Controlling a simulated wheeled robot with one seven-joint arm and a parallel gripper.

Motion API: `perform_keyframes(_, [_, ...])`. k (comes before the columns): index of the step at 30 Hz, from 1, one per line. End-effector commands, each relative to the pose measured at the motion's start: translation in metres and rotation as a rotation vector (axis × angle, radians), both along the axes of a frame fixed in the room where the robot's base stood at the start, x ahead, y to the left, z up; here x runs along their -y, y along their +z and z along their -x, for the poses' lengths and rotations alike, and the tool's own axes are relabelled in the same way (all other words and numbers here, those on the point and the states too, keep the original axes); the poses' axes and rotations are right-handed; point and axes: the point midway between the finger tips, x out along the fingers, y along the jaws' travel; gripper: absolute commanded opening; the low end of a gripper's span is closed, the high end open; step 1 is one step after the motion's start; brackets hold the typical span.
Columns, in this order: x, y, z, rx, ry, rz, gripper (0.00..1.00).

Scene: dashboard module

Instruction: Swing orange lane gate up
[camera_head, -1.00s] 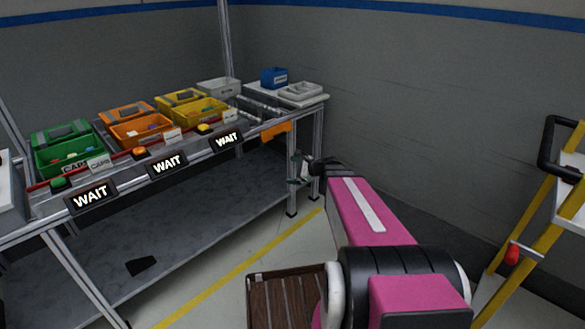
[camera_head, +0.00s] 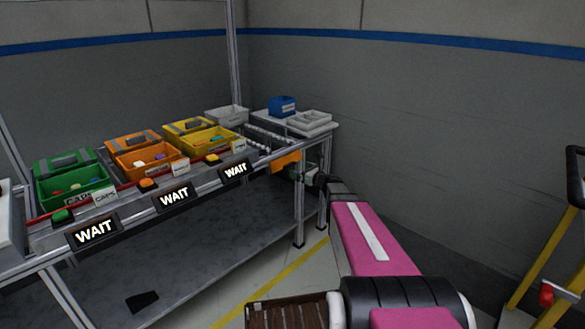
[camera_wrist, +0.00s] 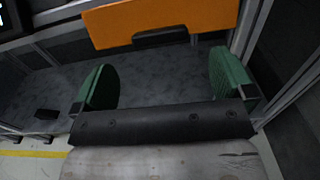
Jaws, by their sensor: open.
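The orange lane gate (camera_head: 286,161) hangs from the front rail at the right end of the workbench. In the wrist view the gate (camera_wrist: 165,20) is a flat orange panel across the top, with a dark cut-out in its lower edge. My gripper (camera_wrist: 165,80) is open, its two green fingers spread wide and empty. The fingers lie below the gate in that picture, with no clear contact. In the head view my gripper (camera_head: 298,174) is small and partly hidden beside the gate, at the end of my pink arm.
Green (camera_head: 70,185), orange (camera_head: 150,160) and yellow (camera_head: 208,139) bins stand on the bench, behind several WAIT signs (camera_head: 174,196). A side table (camera_head: 325,127) holds a blue bin (camera_head: 282,106) and white trays. A yellow-framed cart (camera_head: 540,265) stands at the right.

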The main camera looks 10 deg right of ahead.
Motion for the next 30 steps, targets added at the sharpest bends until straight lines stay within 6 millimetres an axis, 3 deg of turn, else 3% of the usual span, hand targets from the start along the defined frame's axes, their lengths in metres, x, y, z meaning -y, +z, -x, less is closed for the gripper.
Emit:
perform_keyframes(3, [-0.013,-0.001,-0.020,0.001,0.002,0.000,1.00])
perform_keyframes(9, [-0.027,-0.001,-0.039,0.000,0.001,0.000,1.00])
perform_keyframes(22, [-0.033,0.000,-0.045,0.001,0.000,0.001,1.00])
perform_keyframes(23, [-0.033,0.000,-0.045,0.001,0.000,0.001,0.97])
perform_keyframes(29, [-0.033,0.000,-0.045,0.000,0.001,0.001,0.32])
perform_keyframes(30, [-0.033,0.000,-0.045,0.000,0.001,0.001,0.32])
